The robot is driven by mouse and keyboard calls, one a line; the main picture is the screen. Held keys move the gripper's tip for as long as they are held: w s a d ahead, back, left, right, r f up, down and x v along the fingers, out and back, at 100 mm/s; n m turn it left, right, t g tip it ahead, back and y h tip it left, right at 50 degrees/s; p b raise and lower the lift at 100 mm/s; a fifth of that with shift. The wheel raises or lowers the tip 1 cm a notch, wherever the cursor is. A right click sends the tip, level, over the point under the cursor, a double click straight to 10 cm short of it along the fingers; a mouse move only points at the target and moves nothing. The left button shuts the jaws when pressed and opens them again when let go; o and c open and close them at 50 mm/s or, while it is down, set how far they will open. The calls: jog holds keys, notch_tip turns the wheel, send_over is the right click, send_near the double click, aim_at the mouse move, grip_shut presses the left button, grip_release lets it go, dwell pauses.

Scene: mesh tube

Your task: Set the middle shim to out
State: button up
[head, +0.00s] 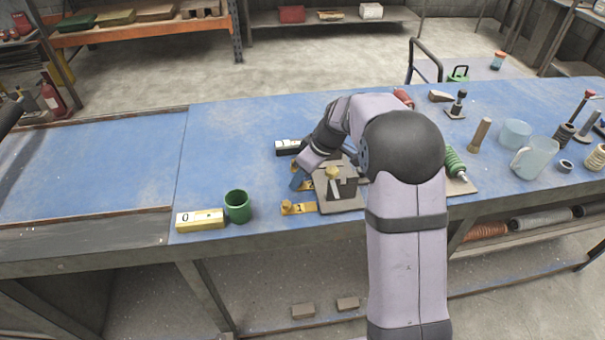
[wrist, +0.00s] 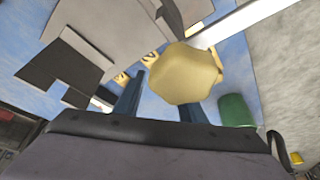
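Yellow shim plates lie by the grey block (head: 338,190) on the blue bench. The front shim (head: 298,208) sticks out to the left, with a knob and a dark mark. The middle shim (head: 306,185) shows only partly beside my gripper (head: 297,183); another yellow bit (head: 296,167) shows behind. A yellow knob (head: 332,173) stands on the block. In the wrist view, a large faceted yellow knob (wrist: 180,74) hides the upper part of one finger. My gripper's fingers (wrist: 160,100) are apart; I see nothing held. Contact with the middle shim cannot be told.
A green cup (head: 237,206) and a yellow block marked 0 (head: 200,220) stand at the front left. A black-and-white block (head: 287,147) lies behind my gripper. The bench's left part is clear.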

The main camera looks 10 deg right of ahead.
jog(key=shift+c, duration=0.6)
grip_shut()
jog(key=a, duration=0.5)
jog(key=shift+d, duration=0.1)
jog(key=shift+o, duration=0.6)
grip_release()
jog(key=b+v, duration=0.2)
jog(key=v, duration=0.5)
jog(key=shift+r, duration=0.15)
jog(key=shift+s+r, duration=0.1)
jog(key=shift+s, duration=0.05)
